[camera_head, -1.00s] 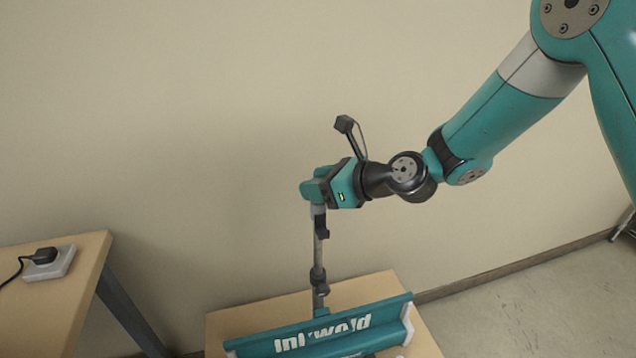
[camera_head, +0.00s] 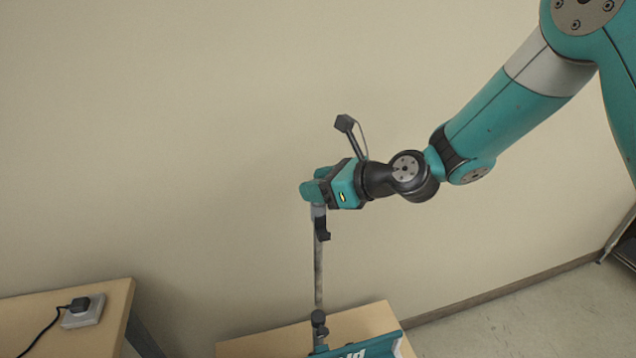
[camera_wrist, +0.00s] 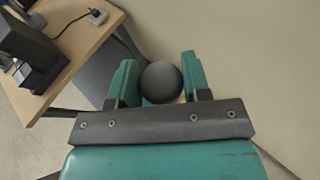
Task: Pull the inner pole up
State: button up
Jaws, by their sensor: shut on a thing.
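The inner pole (camera_head: 318,270) is a thin grey upright rod in the head view. It rises from a dark collar (camera_head: 319,318) above the teal machine (camera_head: 365,350) at the bottom edge. My gripper (camera_head: 312,192) is at the pole's top end. In the wrist view my gripper (camera_wrist: 155,85) has its two teal fingers on either side of a dark round knob (camera_wrist: 160,82), shut on it. The knob hides the pole below it in that view. The lower part of the machine is out of the head view.
A wooden table (camera_head: 110,300) with a white socket block (camera_head: 84,311) and black plug stands at the left. A second wooden top (camera_head: 260,343) lies under the machine. The plain wall is behind, and bare floor (camera_head: 520,310) is at the right.

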jog(key=shift+w+r, duration=0.1)
jog(key=shift+r, duration=0.25)
jog(key=o, duration=1.2)
jog(key=shift+f, duration=0.1)
jog(key=b+v, duration=0.5)
jog(key=v, duration=1.2)
jog(key=shift+s+d, duration=0.15)
jog(key=shift+s, duration=0.05)
jog(key=s+f+n+g+h+b, duration=0.1)
jog(key=s+f+n+g+h, duration=0.1)
jog(key=s+n, duration=0.4)
jog(key=s+f+n+g+h+b, duration=0.2)
jog(key=s+n, duration=0.5)
jog(key=n, duration=0.7)
jog(key=s+d+f+n+g+h+b, duration=0.1)
jog(key=s+f+n+g+h+b, duration=0.1)
jog(key=s+n, duration=0.5)
jog(key=shift+s+f+n+h, duration=0.15)
jog(key=shift+f+n+h, duration=0.35)
jog(key=shift+n, duration=0.5)
jog(key=shift+s+f+n+h, duration=0.1)
jog(key=shift+f+n+h, duration=0.2)
jog(key=shift+f+n, duration=0.55)
